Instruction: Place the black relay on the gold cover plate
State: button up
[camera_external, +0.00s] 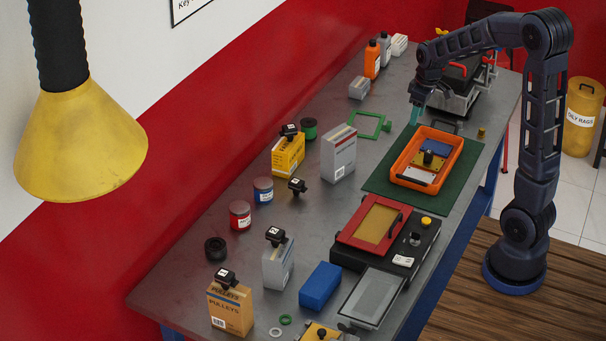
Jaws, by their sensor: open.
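Several small black blocks with white marks, which look like relays, show in the external view. One black block (297,186) is on the bench. Others sit on the yellow box (290,130), the grey carton (275,236) and the pulleys box (226,278). I cannot tell which is the task's relay. A flat gold panel (377,224) lies in a red frame on a black case; it may be the gold cover plate. A yellow-gold piece with a black knob (431,159) lies in the orange tray. My gripper (416,113) is open above the bench's far part, left of that tray.
The orange tray (398,177) stands on a green mat (378,187). A tall grey box (338,154), a green frame (354,132), red and blue jars (240,215) and a blue block (320,286) crowd the bench. Bare bench shows left of the black case.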

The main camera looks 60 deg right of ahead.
jog(key=s+a+r+t, duration=0.1)
jog(key=s+a+r, duration=0.3)
jog(key=a, duration=0.3)
jog(key=s+a+r, duration=0.3)
jog(key=a+r, duration=0.2)
jog(key=a, duration=0.2)
jog(key=s+a+r+t, duration=0.2)
jog(key=s+a, duration=0.8)
jog(key=s, duration=0.2)
jog(key=shift+s+r, duration=0.2)
jog(key=shift+r, duration=0.15)
